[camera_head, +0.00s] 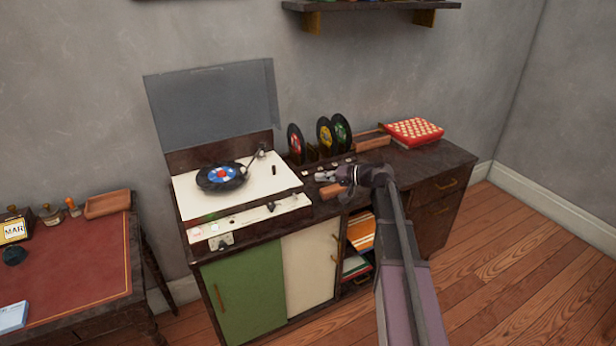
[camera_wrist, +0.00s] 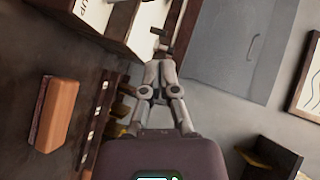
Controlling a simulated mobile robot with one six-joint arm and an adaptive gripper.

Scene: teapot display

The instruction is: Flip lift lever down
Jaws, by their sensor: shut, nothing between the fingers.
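The record player (camera_head: 235,205) has a white top, and its grey lid stands open. A black record (camera_head: 221,176) with a red, white and blue label lies on it. The tonearm (camera_head: 258,155) is at the back right of the deck. A small dark upright piece (camera_head: 274,170) stands near it; I cannot tell whether this is the lift lever. My gripper (camera_head: 321,176) is right of the deck, pointing left. In the wrist view, my gripper (camera_wrist: 160,58) is shut and empty, its tips close to small dark parts (camera_wrist: 160,32) at the deck's edge. Contact cannot be told.
The open lid (camera_wrist: 230,45) rises behind the deck. Records (camera_head: 325,134) stand in a rack to its right. A brown block (camera_head: 332,191) lies below my gripper, also in the wrist view (camera_wrist: 58,115). A red patterned box (camera_head: 413,131) sits on the cabinet's right end.

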